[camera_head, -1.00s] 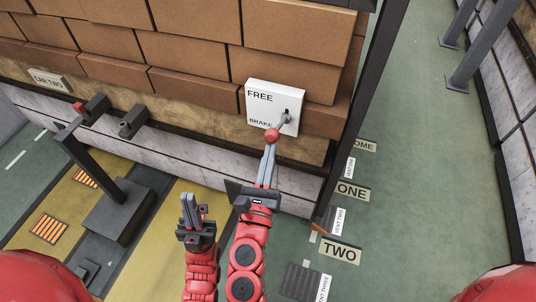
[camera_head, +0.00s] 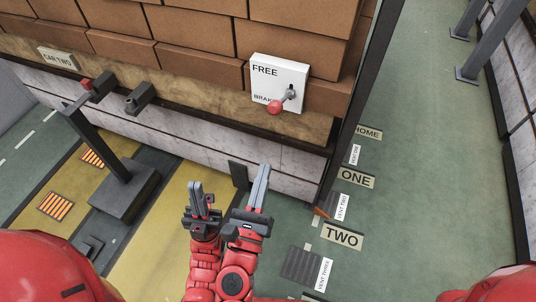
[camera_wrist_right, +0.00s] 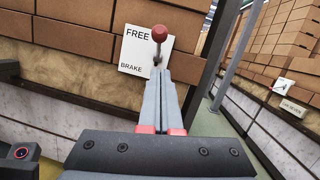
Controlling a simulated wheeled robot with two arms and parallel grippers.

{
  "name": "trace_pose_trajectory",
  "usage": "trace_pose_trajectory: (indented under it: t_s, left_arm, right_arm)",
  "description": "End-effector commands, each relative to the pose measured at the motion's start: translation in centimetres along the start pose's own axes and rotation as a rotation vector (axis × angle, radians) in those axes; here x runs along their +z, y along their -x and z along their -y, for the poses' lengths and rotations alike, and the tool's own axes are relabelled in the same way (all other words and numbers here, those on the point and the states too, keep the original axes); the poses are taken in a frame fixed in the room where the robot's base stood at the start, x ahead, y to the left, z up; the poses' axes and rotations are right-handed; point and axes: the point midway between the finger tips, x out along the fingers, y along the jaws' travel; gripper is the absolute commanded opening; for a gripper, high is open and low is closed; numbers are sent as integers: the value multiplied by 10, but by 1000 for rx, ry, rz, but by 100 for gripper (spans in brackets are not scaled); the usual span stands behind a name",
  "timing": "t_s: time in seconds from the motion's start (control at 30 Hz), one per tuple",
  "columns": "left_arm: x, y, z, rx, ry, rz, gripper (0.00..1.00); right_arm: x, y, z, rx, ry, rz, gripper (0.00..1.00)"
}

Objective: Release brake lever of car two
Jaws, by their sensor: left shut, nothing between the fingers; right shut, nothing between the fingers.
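The brake plate (camera_head: 262,92), a white board marked FREE above and BRAKE below, is fixed on the brick-loaded car beside the corner post. Its lever has a red ball knob (camera_head: 275,107) that sticks out to the lower left of the pivot. In the right wrist view the knob (camera_wrist_right: 159,33) shows beyond the fingertips. My right gripper (camera_head: 262,170) is shut and empty, below the knob and apart from it. My left gripper (camera_head: 196,188) is shut and empty, just left of the right one. The CAR TWO sign (camera_head: 57,58) is on the same car.
Floor signs HOME, ONE (camera_head: 355,178) and TWO (camera_head: 342,236) lie at right. Open green floor (camera_head: 420,170) lies beyond them.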

Motion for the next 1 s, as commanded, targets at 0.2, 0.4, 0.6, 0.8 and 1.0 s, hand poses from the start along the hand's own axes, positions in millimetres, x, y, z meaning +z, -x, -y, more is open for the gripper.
trace_pose_trajectory:
  t_s: [0.2,0.4,0.6,0.8,1.0]
  left_arm:
    - [0,-3,0,0,0,0,0]
    - [0,-3,0,0,0,0,0]
    - [0,-3,0,0,0,0,0]
    - [0,-3,0,0,0,0,0]
    - [0,-3,0,0,0,0,0]
  right_arm:
    - [2,20,0,1,-1,-1,0]
    - [1,22,0,1,-1,-1,0]
    - [1,22,0,2,0,-1,0]
    - [1,22,0,1,1,0,0]
    - [7,2,31,-140,237,83,0]
